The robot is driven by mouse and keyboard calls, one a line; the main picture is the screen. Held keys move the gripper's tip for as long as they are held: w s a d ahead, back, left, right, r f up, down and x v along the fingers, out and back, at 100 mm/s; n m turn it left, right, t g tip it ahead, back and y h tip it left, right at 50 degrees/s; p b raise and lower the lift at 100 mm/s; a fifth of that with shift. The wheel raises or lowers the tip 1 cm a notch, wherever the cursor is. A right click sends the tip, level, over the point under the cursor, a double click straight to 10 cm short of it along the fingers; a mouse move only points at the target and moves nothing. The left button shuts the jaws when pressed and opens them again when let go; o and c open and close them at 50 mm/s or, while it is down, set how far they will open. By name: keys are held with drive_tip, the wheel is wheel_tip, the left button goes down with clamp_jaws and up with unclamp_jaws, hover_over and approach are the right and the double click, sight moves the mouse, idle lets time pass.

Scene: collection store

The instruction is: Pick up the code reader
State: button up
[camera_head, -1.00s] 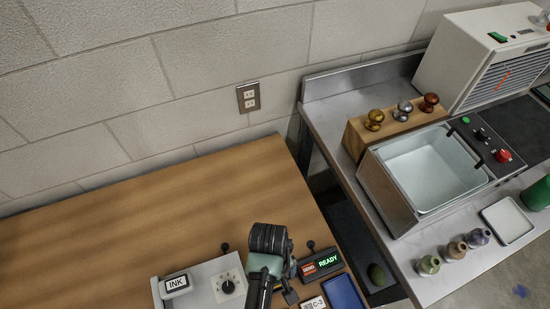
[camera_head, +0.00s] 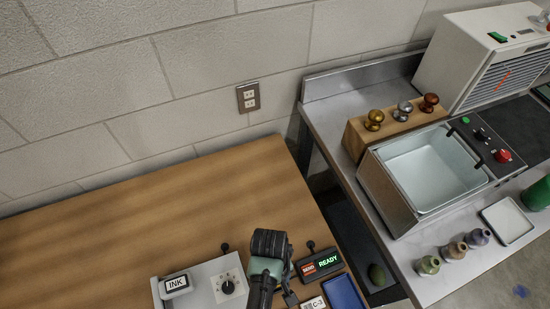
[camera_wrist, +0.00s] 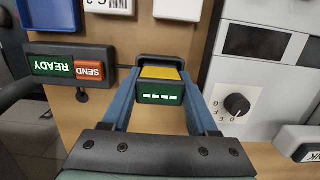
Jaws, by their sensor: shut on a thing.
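The code reader appears to be the small dark device (camera_wrist: 160,98) with a yellow top and a green display with white marks. It sits between the two blue fingers of my gripper (camera_wrist: 160,84) in the wrist view, and the fingers are shut on it. A wooden surface shows around and below it; I cannot tell whether it touches it. In the head view my arm covers this spot at the bottom centre, so the reader is not clearly visible there.
A SEND/READY box (camera_head: 320,264) stands close on one side, by a blue tray (camera_head: 343,292) and a C-3 label card (camera_head: 314,303). A grey dial unit (camera_head: 226,286) with an INK block (camera_head: 176,284) is on the other. The table's (camera_head: 130,215) far left is clear.

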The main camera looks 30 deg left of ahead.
drive_tip(key=shift+r, duration=5.05)
